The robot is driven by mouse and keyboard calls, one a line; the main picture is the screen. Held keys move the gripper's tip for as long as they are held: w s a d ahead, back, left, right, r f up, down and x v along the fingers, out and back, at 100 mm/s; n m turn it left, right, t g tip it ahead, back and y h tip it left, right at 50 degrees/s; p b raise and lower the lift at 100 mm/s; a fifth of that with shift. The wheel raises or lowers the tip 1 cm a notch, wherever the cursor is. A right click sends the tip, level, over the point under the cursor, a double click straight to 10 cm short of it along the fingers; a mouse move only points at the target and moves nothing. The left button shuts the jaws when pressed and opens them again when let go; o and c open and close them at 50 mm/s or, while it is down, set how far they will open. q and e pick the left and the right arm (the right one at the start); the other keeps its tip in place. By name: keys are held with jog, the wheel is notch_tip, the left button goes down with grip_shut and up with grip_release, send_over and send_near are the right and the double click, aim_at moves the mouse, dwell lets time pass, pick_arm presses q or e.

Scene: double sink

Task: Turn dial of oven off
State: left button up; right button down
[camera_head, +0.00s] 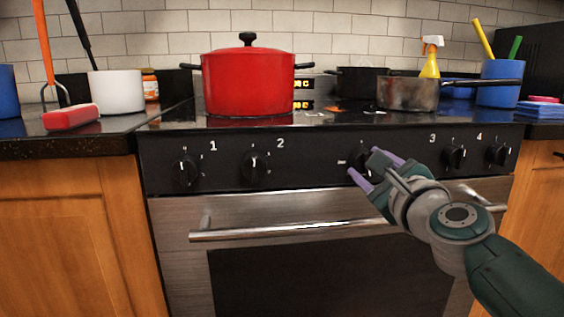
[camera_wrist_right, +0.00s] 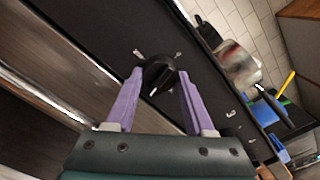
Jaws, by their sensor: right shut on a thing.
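The oven (camera_head: 330,275) has a black front panel with a row of black dials. My right gripper (camera_head: 364,171) is at the middle dial (camera_head: 357,160), with its purple fingers on either side of it. In the right wrist view, my right gripper (camera_wrist_right: 160,88) is shut on this dial (camera_wrist_right: 159,77), whose white pointer mark shows. In the head view the gripper hides part of the dial. Dials 1 (camera_head: 186,170), 2 (camera_head: 255,168), 3 (camera_head: 454,157) and 4 (camera_head: 499,154) stand free. My left gripper is out of view.
The oven door handle (camera_head: 290,230) runs below the dials, partly behind my right arm. A red pot (camera_head: 248,82) and a stained saucepan (camera_head: 408,94) stand on the cooktop above. Counters flank the oven on both sides.

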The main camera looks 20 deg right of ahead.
jog(key=shift+a+r+n+p, duration=0.15)
jog(key=shift+n+p, duration=1.4)
jog(key=shift+n, duration=6.85)
jog(key=shift+r+n+p, duration=0.15)
jog(key=shift+n+p, duration=1.35)
jog(key=shift+n, duration=6.9)
jog(key=shift+c, duration=1.4)
grip_release()
jog(key=shift+f, duration=0.1)
